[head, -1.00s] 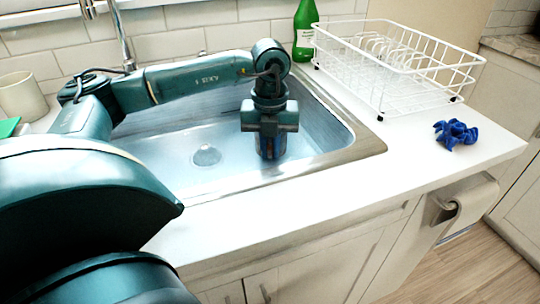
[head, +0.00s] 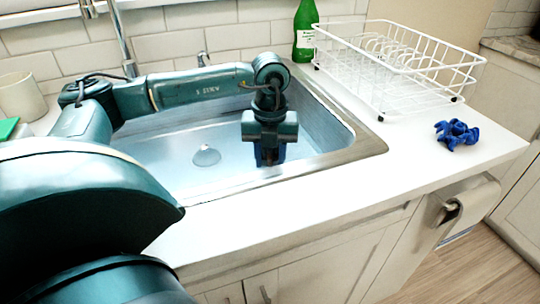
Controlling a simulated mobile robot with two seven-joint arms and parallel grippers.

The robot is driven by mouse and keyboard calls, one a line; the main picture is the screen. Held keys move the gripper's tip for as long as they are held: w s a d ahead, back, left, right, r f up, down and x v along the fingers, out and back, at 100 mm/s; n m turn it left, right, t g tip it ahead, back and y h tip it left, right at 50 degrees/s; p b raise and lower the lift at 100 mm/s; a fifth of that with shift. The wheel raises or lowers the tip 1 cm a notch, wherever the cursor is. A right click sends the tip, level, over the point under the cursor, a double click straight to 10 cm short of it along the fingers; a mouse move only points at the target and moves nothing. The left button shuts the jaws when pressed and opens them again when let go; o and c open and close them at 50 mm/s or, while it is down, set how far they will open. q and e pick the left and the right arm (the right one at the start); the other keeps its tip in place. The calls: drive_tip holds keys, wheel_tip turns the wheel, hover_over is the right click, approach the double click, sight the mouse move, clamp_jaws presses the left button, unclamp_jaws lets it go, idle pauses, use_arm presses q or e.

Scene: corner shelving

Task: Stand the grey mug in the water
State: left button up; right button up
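The sink basin (head: 180,167) has a pale blue cast, like clear water, and its drain (head: 207,155) shows through. My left gripper (head: 270,162) points straight down inside the right part of the sink. Its fingers are dark and small here, and I cannot tell how far apart they are or whether anything is between them. No grey mug is clearly visible at the gripper. A pale grey-beige cup (head: 20,97) stands upright on the counter at the far left, apart from the gripper; I cannot tell whether it is the grey mug. My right gripper is not in view.
A white wire dish rack (head: 408,92) stands right of the sink, with a green bottle (head: 304,35) behind. A crumpled blue cloth-like item (head: 456,134) lies on the right counter. The faucet (head: 122,40) rises behind the sink. The front counter (head: 300,205) is clear.

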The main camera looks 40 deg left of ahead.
use_arm(q)
wheel_tip(320, 180, up, 12)
drive_tip(key=shift+r+p, duration=0.2)
drive_tip(key=shift+p, duration=0.75)
